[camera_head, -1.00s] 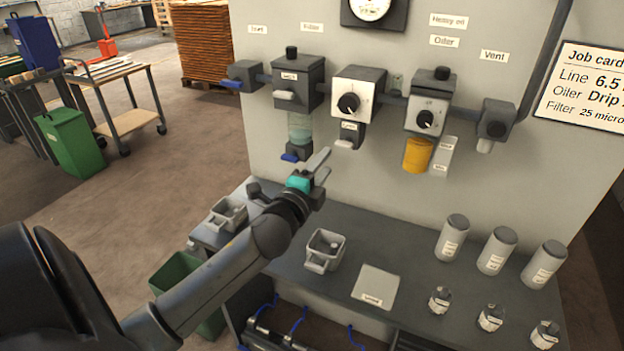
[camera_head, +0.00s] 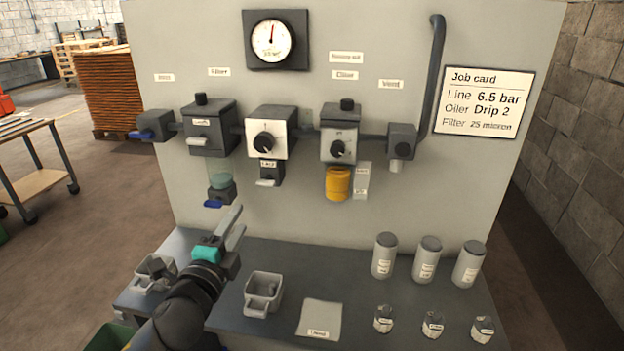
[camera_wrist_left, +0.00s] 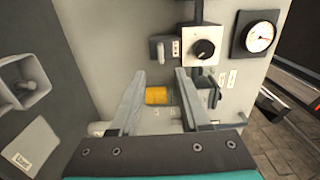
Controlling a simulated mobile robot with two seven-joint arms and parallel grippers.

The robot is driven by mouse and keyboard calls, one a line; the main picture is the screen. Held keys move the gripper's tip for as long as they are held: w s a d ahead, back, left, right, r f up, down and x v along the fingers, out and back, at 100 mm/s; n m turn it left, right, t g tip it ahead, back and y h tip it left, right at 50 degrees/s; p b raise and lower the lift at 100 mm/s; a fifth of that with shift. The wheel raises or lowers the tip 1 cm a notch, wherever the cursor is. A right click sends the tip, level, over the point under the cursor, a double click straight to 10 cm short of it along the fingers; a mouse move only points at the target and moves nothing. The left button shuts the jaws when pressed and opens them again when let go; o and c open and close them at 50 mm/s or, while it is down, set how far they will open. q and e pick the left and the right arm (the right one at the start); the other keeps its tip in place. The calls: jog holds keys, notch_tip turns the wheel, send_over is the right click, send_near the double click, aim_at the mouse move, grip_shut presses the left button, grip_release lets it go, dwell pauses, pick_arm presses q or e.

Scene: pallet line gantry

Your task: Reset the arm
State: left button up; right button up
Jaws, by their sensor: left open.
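My left gripper (camera_head: 234,228) is open and empty in the head view. It is above the bench, in front of the panel and just below the filter unit (camera_head: 211,128) with its clear bowl (camera_head: 222,181). In the left wrist view its two fingers (camera_wrist_left: 158,100) stand apart, with the yellow oiler bowl (camera_wrist_left: 157,95) seen between them, farther off. That bowl also shows in the head view (camera_head: 338,183), under the oiler (camera_head: 340,137). The regulator (camera_head: 266,132) with a black knob is between filter and oiler. My right gripper is in neither view.
The dark bench (camera_head: 385,295) holds two grey bins, one (camera_head: 263,294) right of my left gripper, a pale labelled pad (camera_head: 319,317), three grey canisters (camera_head: 427,259) and three small jars (camera_head: 433,324). A gauge (camera_head: 274,39) and job card (camera_head: 484,103) are on the panel.

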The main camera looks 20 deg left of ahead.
pick_arm(q)
jog(key=s+d+f+n+g, duration=0.3)
jog(key=s+f+n+g, duration=0.1)
jog(key=s+f+n, duration=0.15)
jog(key=s+d+f+n+g, duration=0.4)
jog(key=f, duration=0.3)
jog(key=s+d+f+n+g+h, duration=0.2)
jog(key=s+d+f+g, duration=0.1)
jog(key=s+d, duration=0.25)
jog(key=s+d+f+n+g+h, duration=0.2)
jog(key=s+d+g+h, duration=0.1)
jog(key=s+d, duration=0.3)
jog(key=s+f+g+b, duration=0.1)
jog(key=s+f+b, duration=0.1)
jog(key=f, duration=1.2)
jog(key=s+f+b, duration=0.2)
jog(key=f, duration=1.1)
jog(key=s+a+f+g+b, duration=0.1)
jog(key=s+a+f+b, duration=0.2)
jog(key=s+f, duration=1.1)
notch_tip(320, 180, down, 2)
jog(key=shift+s+a+f+m+y, duration=0.1)
jog(key=shift+s+a+m+y, duration=0.2)
jog(key=shift+s+m, duration=0.15)
